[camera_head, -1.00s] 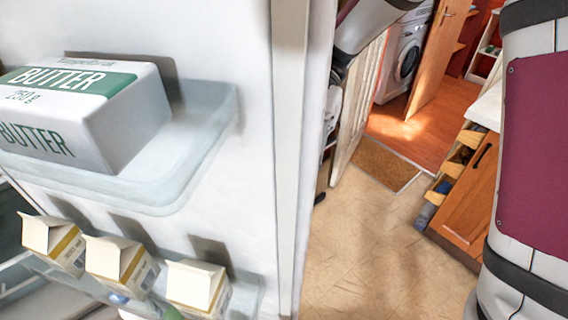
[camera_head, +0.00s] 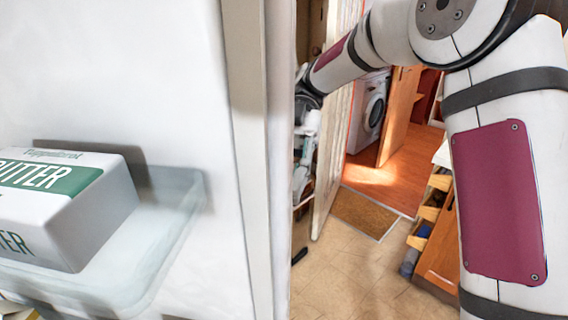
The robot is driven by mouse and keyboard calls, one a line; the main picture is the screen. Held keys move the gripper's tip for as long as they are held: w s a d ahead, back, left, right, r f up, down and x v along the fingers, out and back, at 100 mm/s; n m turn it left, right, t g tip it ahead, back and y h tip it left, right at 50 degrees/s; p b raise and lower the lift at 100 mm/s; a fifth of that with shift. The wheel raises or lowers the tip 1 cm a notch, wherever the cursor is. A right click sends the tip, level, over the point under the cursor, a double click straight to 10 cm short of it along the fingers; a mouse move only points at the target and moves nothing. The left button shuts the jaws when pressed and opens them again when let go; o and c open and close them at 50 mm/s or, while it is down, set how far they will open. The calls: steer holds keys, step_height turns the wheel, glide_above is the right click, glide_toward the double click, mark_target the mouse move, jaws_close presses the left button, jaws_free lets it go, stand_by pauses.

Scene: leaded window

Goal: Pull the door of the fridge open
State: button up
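The fridge door (camera_head: 200,60) stands open, and its white inner face fills the left half of the view. Its edge with the pale seal (camera_head: 258,150) runs down the middle. A butter pack (camera_head: 62,205) sits on a clear door shelf (camera_head: 165,220). My arm reaches from the right to the outer side of the door. My gripper (camera_head: 303,165) is just right of the door edge, partly hidden behind it. The fingertips and any contact with a handle cannot be made out.
An orange wooden cabinet with open drawers (camera_head: 428,215) stands at the right. A doorway beyond shows a brown mat (camera_head: 365,211), a washing machine (camera_head: 370,112) and a wooden door (camera_head: 400,112). The tiled floor (camera_head: 345,270) between door and cabinet is clear.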

steer(key=shift+v, duration=1.4)
